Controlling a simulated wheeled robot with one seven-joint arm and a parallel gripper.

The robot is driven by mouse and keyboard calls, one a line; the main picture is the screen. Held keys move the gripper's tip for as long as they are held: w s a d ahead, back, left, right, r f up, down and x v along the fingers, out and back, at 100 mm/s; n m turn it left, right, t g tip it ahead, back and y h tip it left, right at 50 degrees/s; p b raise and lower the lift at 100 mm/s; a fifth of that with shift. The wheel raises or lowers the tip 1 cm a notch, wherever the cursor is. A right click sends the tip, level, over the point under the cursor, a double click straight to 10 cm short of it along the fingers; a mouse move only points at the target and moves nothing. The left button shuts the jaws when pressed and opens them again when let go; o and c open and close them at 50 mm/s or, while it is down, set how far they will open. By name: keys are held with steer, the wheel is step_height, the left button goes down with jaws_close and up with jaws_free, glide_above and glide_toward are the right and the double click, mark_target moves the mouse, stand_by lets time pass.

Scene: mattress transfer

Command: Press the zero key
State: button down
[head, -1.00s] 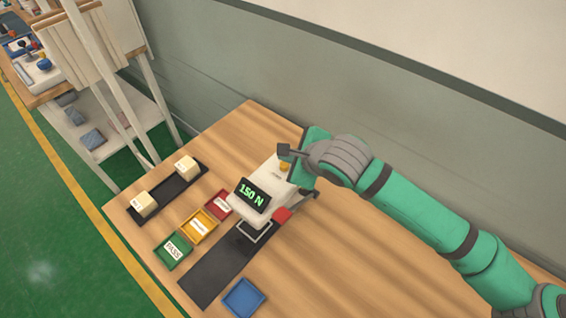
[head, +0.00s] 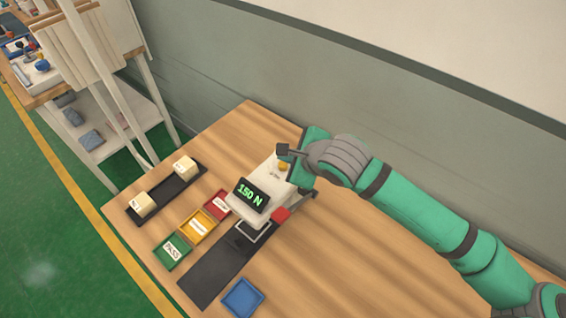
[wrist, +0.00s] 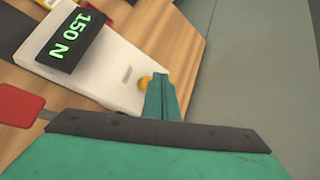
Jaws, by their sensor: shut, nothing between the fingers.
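A white testing device (head: 245,207) stands on the wooden table, its black display (head: 251,195) reading 150 N in green. A round yellow key (head: 283,166) sits at the device's far end beside a small printed label too blurred to read. The key also shows in the wrist view (wrist: 144,82), partly covered by my fingers. My gripper (wrist: 160,78) is shut and empty, its fingertips right beside the key in that view. I cannot tell whether they touch it. In the head view my green hand is close to the device's right side and the fingertips are hidden.
A red block (head: 281,214) sits at the device's side. Red (head: 218,203), yellow (head: 198,226), green (head: 173,251) and blue (head: 243,297) trays lie on the table. A dark rack (head: 166,193) holds two pale blocks. A grey wall (head: 420,130) runs behind the table.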

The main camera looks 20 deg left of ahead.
steer(key=shift+w+f, duration=0.15)
steer(key=shift+f, duration=0.3)
steer(key=shift+a, duration=0.15)
steer(key=shift+d, duration=0.35)
